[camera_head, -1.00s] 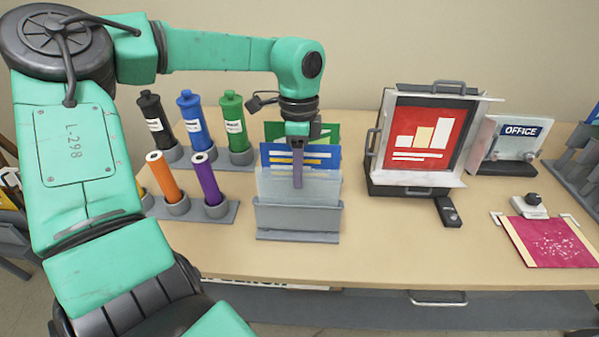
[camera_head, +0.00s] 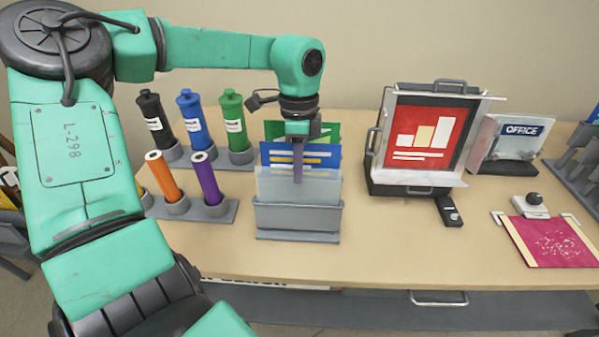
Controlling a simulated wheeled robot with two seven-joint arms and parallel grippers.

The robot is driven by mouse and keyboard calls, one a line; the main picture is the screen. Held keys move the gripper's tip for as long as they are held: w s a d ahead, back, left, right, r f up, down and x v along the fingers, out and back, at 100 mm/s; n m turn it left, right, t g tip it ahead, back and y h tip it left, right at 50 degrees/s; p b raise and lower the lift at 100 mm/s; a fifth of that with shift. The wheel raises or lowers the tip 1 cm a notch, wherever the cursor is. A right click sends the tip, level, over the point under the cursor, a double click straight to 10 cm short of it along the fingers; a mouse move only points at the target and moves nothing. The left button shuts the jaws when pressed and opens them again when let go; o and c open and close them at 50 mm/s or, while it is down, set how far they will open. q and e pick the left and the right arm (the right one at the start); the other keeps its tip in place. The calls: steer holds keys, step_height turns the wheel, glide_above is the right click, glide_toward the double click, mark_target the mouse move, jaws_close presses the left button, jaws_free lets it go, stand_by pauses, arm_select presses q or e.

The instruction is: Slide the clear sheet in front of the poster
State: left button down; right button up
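The clear sheet (camera_head: 318,189) stands upright in the front of a grey rack (camera_head: 298,221), with a blue sheet (camera_head: 328,157) and a green sheet (camera_head: 328,131) behind it. My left gripper (camera_head: 298,178) points down at the clear sheet's top edge, about its middle. Its fingers overlap in this view, so I cannot tell whether they are closed on the sheet. My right gripper is not in view.
Several coloured tubes (camera_head: 207,178) stand in holders left of the rack. An OFFICE sign (camera_head: 521,131) stands right of the frame. A small dark device (camera_head: 449,211) and a magenta sheet (camera_head: 552,240) lie in front. The table (camera_head: 390,250) is clear between rack and frame.

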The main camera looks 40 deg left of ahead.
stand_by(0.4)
arm_select(q)
step_height(320, 180, up, 11)
steer(key=p, duration=0.7)
steer(key=shift+w+a+p, duration=0.3)
steer(key=shift+w+p, duration=0.05)
steer(key=shift+w, duration=0.1)
